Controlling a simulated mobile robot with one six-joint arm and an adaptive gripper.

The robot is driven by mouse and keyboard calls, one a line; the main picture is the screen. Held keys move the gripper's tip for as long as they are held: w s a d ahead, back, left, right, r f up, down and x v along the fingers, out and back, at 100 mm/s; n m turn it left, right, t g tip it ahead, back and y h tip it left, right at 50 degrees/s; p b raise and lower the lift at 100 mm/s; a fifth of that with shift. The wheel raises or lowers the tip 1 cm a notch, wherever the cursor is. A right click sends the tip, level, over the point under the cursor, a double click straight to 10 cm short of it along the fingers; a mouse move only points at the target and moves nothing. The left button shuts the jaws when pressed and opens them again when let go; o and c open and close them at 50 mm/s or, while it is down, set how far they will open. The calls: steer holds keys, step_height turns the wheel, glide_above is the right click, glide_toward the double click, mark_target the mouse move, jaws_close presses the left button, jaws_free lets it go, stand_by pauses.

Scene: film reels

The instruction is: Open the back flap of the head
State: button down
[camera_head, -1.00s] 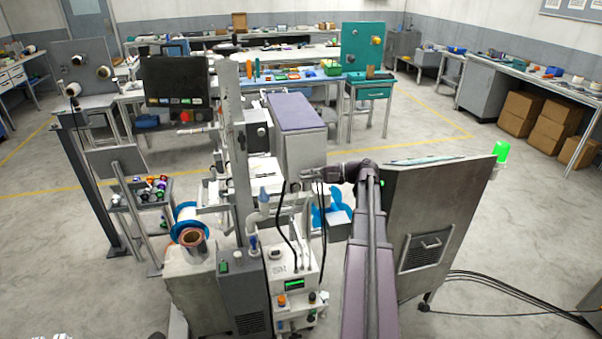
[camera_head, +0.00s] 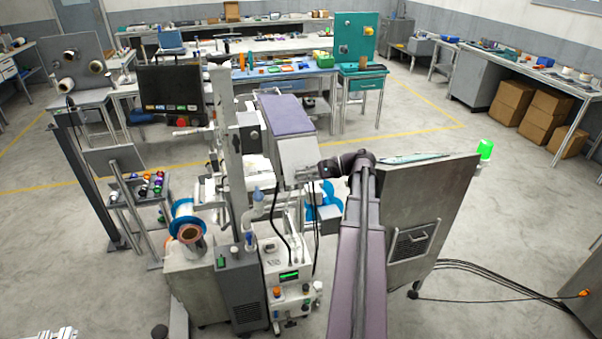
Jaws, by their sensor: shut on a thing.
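The head (camera_head: 287,116) is a grey box with a purple top, beside the upright column in the middle of the view. Its back flap (camera_head: 298,156) is the pale grey panel on the side facing me. The flap looks tilted outward at its lower edge, below the purple top. My gripper (camera_head: 310,177) is at the flap's lower right edge, reached by my purple arm. It is small here and appears shut on that edge; the fingertips are hard to make out. The inside of the head is hidden.
A grey cabinet (camera_head: 420,210) with a green lamp (camera_head: 485,149) stands right of my arm. A white control box (camera_head: 288,283), black cables and a blue spool (camera_head: 183,213) are below and left. Open floor lies at the far right, with cables across it.

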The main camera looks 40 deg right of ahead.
steer(key=shift+a+r, duration=0.1)
steer(key=shift+r, duration=0.2)
steer(key=c, duration=0.7)
jaws_free()
steer(key=shift+a, duration=0.1)
steer(key=shift+s, duration=0.1)
